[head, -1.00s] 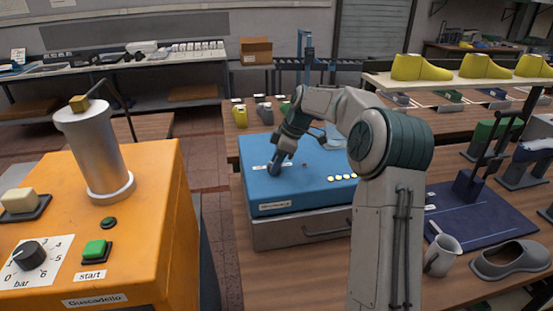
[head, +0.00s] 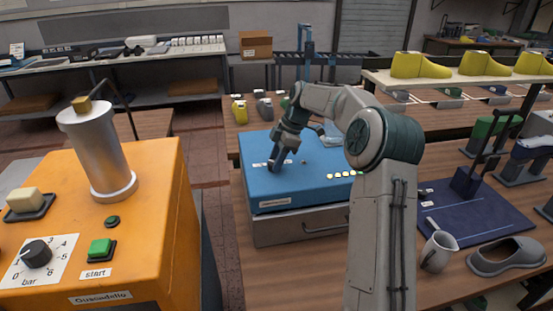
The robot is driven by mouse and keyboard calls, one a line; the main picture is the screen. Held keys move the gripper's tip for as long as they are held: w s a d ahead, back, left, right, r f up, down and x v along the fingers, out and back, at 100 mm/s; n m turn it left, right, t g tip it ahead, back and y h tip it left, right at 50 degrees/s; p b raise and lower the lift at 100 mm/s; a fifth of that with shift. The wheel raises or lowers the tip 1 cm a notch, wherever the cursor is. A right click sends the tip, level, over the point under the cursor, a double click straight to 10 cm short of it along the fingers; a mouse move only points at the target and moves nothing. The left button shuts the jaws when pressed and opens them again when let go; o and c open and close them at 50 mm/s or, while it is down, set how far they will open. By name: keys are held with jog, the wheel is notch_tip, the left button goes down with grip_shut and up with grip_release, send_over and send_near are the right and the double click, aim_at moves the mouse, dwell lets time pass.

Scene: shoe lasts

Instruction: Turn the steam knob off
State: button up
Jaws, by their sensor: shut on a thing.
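A blue box (head: 325,160) with small white labels, too small to read, stands on the wooden table. My gripper (head: 273,166) points down onto its top, near the left side between two labels. It is shut on a small knob there; the fingers hide the knob, so its setting cannot be told. A small grey stud (head: 303,162) sits to the right of the gripper. A row of several pale yellow buttons (head: 341,175) lies farther right on the box. A black dial (head: 37,254) marked "bar" is on the orange machine (head: 150,210), apart from the gripper.
The orange machine carries a metal cylinder (head: 98,155) and a green start button (head: 100,247). A grey drawer (head: 300,226) is under the blue box. A metal jug (head: 438,252), a grey shoe form (head: 508,257) and a dark blue mat (head: 490,225) lie at the right.

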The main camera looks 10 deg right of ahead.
jog(key=o, duration=1)
jog(key=v, duration=1.3)
jog(key=shift+d+r, duration=0.2)
jog(key=shift+r, duration=0.1)
jog(key=s+a+r+m+t+h, duration=0.15)
jog(key=s+a+m, duration=0.25)
jog(key=s, duration=0.4)
jog(key=s+a+m+h, duration=0.2)
jog(key=s+a+m, duration=0.2)
jog(key=s, duration=0.4)
jog(key=s+f+m, duration=0.3)
jog(key=s, duration=0.4)
jog(key=s+d+f+m+t, duration=0.1)
jog(key=s+f+m, duration=0.2)
jog(key=s, duration=0.4)
jog(key=s+d+f+m+t+h, duration=0.1)
jog(key=s+f+m, duration=0.3)
jog(key=s, duration=0.3)
jog(key=shift+s+d, duration=0.1)
jog(key=shift+s, duration=0.05)
